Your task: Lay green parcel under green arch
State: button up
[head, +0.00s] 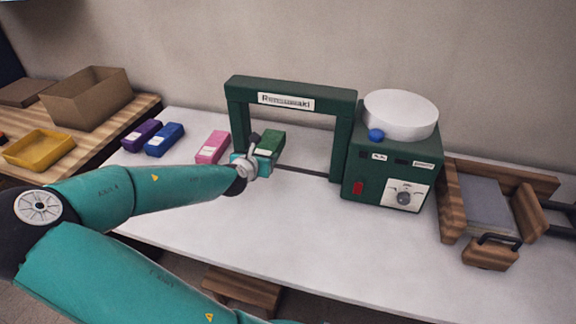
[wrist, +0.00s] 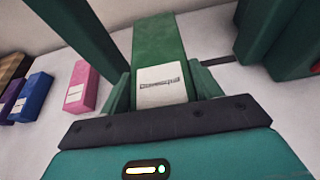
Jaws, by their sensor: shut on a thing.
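The green parcel (head: 270,142) is a long dark green block with a white label. It lies within the opening of the green arch (head: 291,92), nearer its left post. My gripper (head: 258,157) is shut on the parcel's near end. In the wrist view the parcel (wrist: 160,52) runs away from my gripper (wrist: 162,95), its label between the fingers. The arch's posts (wrist: 85,35) show on both sides of it there. I cannot tell whether the parcel touches the table.
Pink (head: 213,147), blue (head: 165,139) and purple (head: 142,134) parcels lie left of the arch. A green machine (head: 385,170) with a white round top adjoins the arch's right post. A wooden vise-like fixture (head: 490,253) stands at the right. The white table's front middle (head: 310,225) is clear.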

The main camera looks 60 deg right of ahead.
jog(key=d+f, duration=0.1)
jog(key=d, duration=0.1)
jog(key=s+d+f, duration=0.1)
jog(key=d, duration=0.3)
jog(key=shift+s+f, duration=0.15)
jog(key=shift+f, duration=0.25)
jog(key=d+f, duration=0.2)
jog(key=s+d+f, duration=0.1)
jog(key=f, duration=0.1)
jog(key=shift+d+f, duration=0.3)
jog(key=shift+d, duration=0.1)
jog(key=shift+s+d+f, duration=0.2)
jog(key=shift+d+f, duration=0.35)
jog(key=shift+f, duration=1.65)
jog(key=shift+w, duration=0.1)
jog(key=shift+f, duration=0.2)
jog(key=o, duration=1.2)
jog(key=shift+r, duration=0.1)
